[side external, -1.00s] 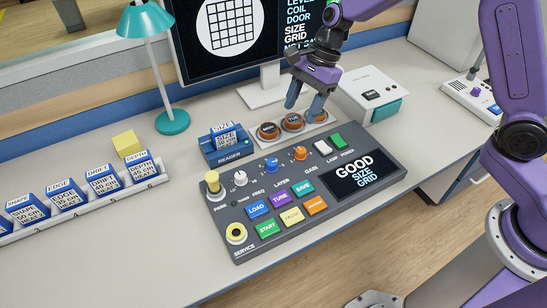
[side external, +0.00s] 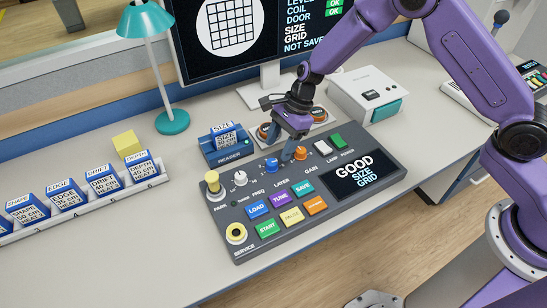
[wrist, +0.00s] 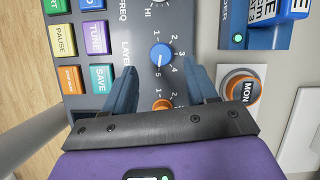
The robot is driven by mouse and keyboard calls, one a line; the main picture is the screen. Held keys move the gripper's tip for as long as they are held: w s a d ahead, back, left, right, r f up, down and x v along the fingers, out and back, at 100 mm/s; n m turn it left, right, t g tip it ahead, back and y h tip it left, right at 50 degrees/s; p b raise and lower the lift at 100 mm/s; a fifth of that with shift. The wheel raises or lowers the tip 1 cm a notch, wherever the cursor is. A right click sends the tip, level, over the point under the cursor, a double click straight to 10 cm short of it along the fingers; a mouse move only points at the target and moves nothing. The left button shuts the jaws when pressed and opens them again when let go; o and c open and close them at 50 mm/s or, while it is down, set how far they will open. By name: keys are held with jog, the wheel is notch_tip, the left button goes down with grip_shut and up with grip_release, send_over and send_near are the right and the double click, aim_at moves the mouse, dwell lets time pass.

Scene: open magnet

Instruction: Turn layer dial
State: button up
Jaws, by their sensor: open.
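The layer dial is a blue round knob (side external: 271,165) with a white mark, on the dark control panel (side external: 225,215). It stands between the white FREQ knob (side external: 240,178) and the orange GAIN knob (side external: 301,153). In the wrist view the blue dial (wrist: 160,56) has small numbers around it; its exact setting is hard to read. My gripper (side external: 281,147) is open and empty, pointing down above the panel near the blue and orange knobs. In the wrist view the fingers (wrist: 162,72) lie left and right of the blue dial, apart from it.
Behind the panel are the card reader (side external: 226,147) and a strip of orange-rimmed buttons (side external: 320,115). The panel screen (side external: 357,174) reads GOOD SIZE GRID. A yellow-topped PARK knob (side external: 212,181) stands up at the left. A rack of cards (side external: 85,195) lies farther left.

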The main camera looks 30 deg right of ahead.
aim_at(272, 162)
jog(key=shift+x, duration=2.6)
jog(key=c, duration=1.1)
jog(key=shift+o, duration=0.2)
